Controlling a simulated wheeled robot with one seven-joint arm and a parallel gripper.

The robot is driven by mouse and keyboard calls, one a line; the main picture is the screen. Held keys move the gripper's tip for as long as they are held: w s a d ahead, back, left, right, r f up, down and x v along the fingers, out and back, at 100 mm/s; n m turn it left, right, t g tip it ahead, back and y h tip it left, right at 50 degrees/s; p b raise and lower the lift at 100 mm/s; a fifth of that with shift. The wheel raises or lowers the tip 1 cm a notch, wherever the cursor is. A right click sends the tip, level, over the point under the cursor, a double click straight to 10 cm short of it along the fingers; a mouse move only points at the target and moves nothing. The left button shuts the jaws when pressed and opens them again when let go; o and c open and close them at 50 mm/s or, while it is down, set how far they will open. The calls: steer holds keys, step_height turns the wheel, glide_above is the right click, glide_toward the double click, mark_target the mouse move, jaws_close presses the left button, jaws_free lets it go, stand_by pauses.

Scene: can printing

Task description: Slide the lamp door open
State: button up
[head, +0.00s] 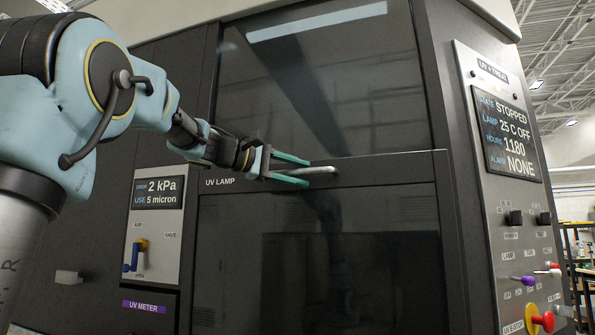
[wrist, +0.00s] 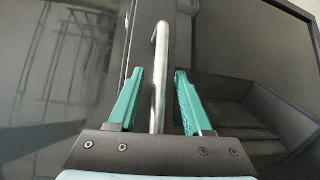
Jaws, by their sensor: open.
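The lamp door is a dark glossy panel in the head view, with an upper pane (head: 330,85) above a rail labelled "UV LAMP" and a darker pane (head: 330,260) below. A silver bar handle (head: 318,171) sticks out from the rail. My gripper (head: 301,171) reaches in from the left with its teal fingers at the handle. In the wrist view the handle (wrist: 160,60) runs between the two open fingers (wrist: 157,95), with a gap on each side. I cannot tell whether either finger touches it.
A control panel (head: 512,200) with a display reading STOPPED, lamp 25 C OFF, stands at the right, with knobs and a red button (head: 543,321) below. A small panel (head: 158,225) reading 2 kPa with a blue lever is at the left, above a "UV METER" label (head: 144,306).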

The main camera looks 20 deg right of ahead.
jaws_close()
stand_by(1.4)
